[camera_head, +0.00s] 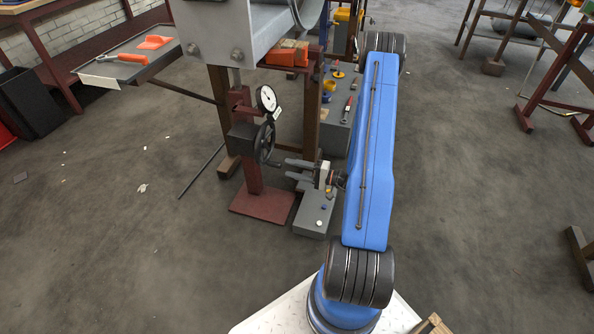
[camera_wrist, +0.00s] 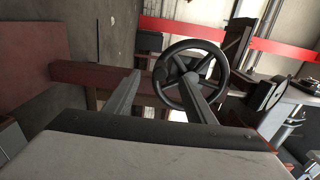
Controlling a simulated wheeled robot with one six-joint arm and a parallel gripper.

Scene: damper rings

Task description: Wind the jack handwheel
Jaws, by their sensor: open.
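The jack handwheel (camera_head: 265,142) is black and spoked and stands upright on the side of the dark red jack post (camera_head: 246,150). A small handle juts from its lower rim towards my gripper. My gripper (camera_head: 287,168) is open and level, just right of and below the wheel. In the wrist view the handwheel (camera_wrist: 224,70) lies ahead. My gripper's fingers (camera_wrist: 162,75) are spread, with the left rim between them in the picture and the right fingertip over the hub area. I see no clear contact. The handle is not distinct there.
A white dial gauge (camera_head: 267,99) sits above the wheel. A grey box (camera_head: 312,212) stands on the floor below my gripper. A grey bench with tools (camera_head: 337,125) is behind it. A thin rod (camera_head: 201,171) leans at the left. The floor front left is mostly clear.

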